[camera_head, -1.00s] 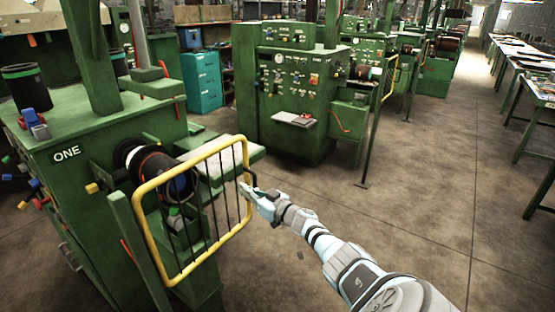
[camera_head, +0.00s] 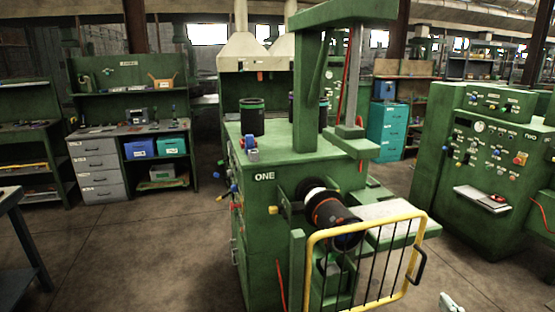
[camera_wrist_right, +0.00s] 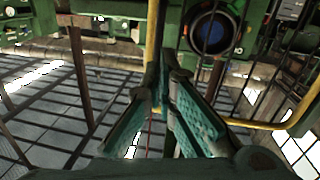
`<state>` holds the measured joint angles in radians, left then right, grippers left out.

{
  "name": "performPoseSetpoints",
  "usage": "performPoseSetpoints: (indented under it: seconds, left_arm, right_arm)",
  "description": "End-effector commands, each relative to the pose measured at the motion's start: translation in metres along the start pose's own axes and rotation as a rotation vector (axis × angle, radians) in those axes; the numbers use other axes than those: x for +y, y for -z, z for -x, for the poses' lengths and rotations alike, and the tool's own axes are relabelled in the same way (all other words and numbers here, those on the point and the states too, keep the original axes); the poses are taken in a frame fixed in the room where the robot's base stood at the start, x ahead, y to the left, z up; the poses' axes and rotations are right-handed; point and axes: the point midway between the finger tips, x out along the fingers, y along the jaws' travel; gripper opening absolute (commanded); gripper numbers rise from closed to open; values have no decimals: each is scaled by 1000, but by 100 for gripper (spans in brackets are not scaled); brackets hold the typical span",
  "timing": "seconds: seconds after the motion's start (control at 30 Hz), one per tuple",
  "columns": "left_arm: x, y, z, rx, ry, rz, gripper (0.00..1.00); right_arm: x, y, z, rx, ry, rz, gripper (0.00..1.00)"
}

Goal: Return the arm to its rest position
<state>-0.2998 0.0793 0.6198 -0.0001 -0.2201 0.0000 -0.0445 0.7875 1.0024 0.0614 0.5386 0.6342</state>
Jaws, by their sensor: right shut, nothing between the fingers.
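My right gripper (camera_head: 450,303) shows only as a pale tip at the bottom edge of the head view, a little below and right of the guard gate's dark handle. In the right wrist view its two green-padded fingers (camera_wrist_right: 163,92) are shut with nothing held. The yellow-framed guard gate (camera_head: 310,262) with black bars stands in front of the roller on the green machine marked ONE (camera_head: 263,205). The gate's yellow frame (camera_wrist_right: 155,52) shows just beyond the fingers in the wrist view. I cannot tell if they touch. My left gripper is out of view.
A second green machine (camera_head: 478,165) stands to the right, with open floor between. A workbench with grey drawers (camera_head: 97,170) is at the back left, and a dark table edge (camera_head: 12,200) is at the left. Floor (camera_head: 150,255) left of machine ONE is clear.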

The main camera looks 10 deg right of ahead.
Motion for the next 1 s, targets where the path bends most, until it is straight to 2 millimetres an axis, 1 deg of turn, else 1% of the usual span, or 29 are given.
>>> performPoseSetpoints:
  seconds: [0.03,0.07,0.1,0.17,0.2,0.23,0.27,0.3,0.37,0.4,0.47,0.5,0.57,0.6,0.7,0.73,0.8,0.83,0.9,1.0]
  left_arm:
    - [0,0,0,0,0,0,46]
    - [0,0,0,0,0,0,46]
    - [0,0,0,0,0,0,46]
    - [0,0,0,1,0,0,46]
    - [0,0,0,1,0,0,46]
    - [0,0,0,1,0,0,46]
    - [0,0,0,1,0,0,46]
    - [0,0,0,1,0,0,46]
    - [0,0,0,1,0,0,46]
    - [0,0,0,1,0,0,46]
    - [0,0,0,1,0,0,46]
    - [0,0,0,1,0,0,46]
    - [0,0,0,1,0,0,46]
    - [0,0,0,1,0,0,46]
    - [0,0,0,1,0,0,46]
    - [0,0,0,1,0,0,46]
    - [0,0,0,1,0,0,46]
    - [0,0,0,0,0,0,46]
    - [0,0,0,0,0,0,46]
    - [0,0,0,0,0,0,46]
  right_arm:
    - [12,-18,3,-68,-45,68,0]
    - [20,-35,8,-127,-79,113,0]
    - [24,-66,18,-220,-120,157,0]
    - [21,-120,42,-377,-164,205,0]
    - [12,-159,64,-489,-178,227,0]
    - [3,-188,82,-573,-183,240,0]
    - [-8,-214,102,-654,-182,249,0]
    - [-25,-248,130,-760,-173,255,0]
    - [-57,-291,173,-906,-148,253,0]
    - [-80,-316,204,-999,-124,246,0]
    - [-120,-348,251,-1128,-81,225,0]
    - [-148,-364,281,-1204,-51,205,0]
    - [-189,-382,321,-1295,-10,166,0]
    - [-215,-389,344,-1341,11,134,0]
    - [-267,-397,381,-1398,51,64,0]
    - [-278,-398,388,-1407,59,50,0]
    - [-292,-398,398,-1419,71,29,0]
    - [-296,-398,401,-1422,73,25,0]
    - [-295,-398,404,-1426,72,25,0]
    - [-294,-398,403,-1424,71,25,0]
